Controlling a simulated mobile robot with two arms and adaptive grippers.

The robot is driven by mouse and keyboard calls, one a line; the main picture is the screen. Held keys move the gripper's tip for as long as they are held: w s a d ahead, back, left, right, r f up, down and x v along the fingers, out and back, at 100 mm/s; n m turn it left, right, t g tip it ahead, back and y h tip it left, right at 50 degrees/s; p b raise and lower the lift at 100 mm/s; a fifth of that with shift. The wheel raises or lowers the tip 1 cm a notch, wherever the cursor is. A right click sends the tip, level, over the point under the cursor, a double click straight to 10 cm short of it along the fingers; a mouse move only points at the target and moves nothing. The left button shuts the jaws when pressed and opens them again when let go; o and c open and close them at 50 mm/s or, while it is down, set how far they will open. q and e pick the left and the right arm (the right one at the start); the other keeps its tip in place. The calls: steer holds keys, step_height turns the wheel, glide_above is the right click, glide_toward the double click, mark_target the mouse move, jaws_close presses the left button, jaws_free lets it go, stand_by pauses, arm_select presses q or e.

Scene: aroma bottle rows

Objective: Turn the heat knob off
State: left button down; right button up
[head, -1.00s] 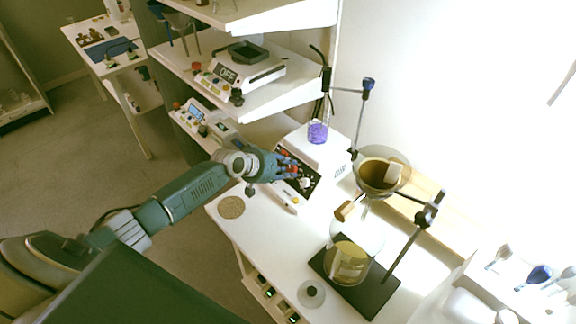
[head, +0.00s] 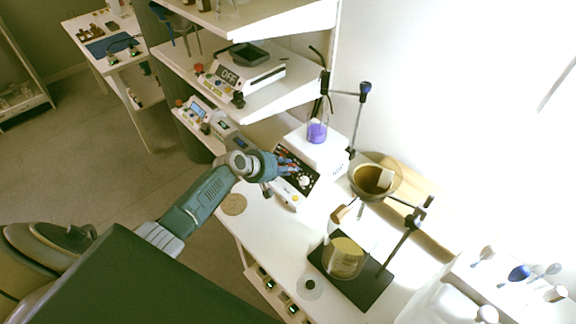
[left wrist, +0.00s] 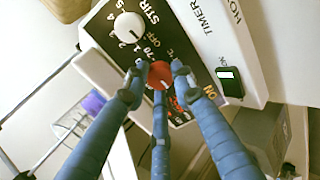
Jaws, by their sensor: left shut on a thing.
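The white hotplate stirrer (head: 330,160) stands on the bench with its black control panel (head: 306,186) facing my left arm. In the left wrist view the red heat knob (left wrist: 160,74) sits on that panel, beside the white STIR knob (left wrist: 128,27). My left gripper (head: 286,165) is at the panel; in the left wrist view its blue fingers (left wrist: 157,80) are closed around the red knob. The fingers hide part of the knob and its scale, so its setting cannot be read. My right gripper is not in view.
A beaker of purple liquid (head: 317,132) stands on the hotplate. A funnel (head: 375,178) and flask (head: 345,258) on a stand are to the right. A cork mat (head: 233,204) lies at the bench's front edge. Shelves with another device (head: 240,75) are behind.

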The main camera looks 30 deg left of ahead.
arm_select(q)
steer(key=shift+w+a+r+n, duration=0.2)
steer(key=shift+a+r+n, duration=0.05)
steer(key=shift+n, duration=0.15)
steer(key=c, duration=1.4)
jaws_free()
steer(key=shift+c, duration=0.2)
steer(key=shift+s+f, duration=0.1)
steer(key=shift+f, duration=0.1)
steer(key=shift+s, duration=0.1)
steer(key=v, duration=1.2)
